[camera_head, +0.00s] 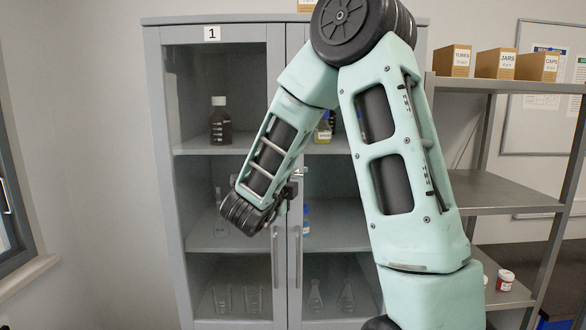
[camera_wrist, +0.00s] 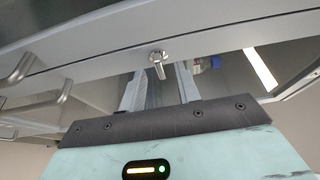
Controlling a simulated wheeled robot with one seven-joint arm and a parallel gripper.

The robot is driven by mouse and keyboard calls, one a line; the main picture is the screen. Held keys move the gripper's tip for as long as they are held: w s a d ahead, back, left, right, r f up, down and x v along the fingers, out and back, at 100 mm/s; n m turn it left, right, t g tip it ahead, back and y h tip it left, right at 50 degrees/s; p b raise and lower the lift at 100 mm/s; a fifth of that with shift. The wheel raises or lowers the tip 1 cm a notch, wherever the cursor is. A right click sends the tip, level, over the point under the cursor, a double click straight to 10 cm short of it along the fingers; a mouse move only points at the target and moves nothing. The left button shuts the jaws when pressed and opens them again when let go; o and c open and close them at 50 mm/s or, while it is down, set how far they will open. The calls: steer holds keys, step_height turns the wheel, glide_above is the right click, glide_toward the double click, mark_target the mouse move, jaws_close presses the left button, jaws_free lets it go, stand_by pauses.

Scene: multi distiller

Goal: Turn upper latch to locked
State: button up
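A small metal latch (camera_head: 299,174) sits on the seam between the two doors of the grey cabinet (camera_head: 152,120), at about mid-height. In the wrist view the latch (camera_wrist: 158,62) is a shiny knob with a short lever. My gripper (camera_wrist: 160,76) is open, with its two fingers apart on either side of the lever's line. The fingers look empty, and I cannot tell whether they touch the latch. In the head view my gripper (camera_head: 290,190) is small and partly hidden behind my wrist.
Door handles (camera_head: 275,258) hang below the latch. Glassware (camera_head: 222,299) and a dark bottle (camera_head: 220,122) stand behind the doors. A metal shelf rack (camera_head: 505,190) with cardboard boxes (camera_head: 497,63) stands at right. A window (camera_head: 12,215) is at left.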

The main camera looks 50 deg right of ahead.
mark_target(298, 172)
steer(key=shift+p+x, duration=0.3)
steer(key=shift+x, duration=0.8)
jaws_close()
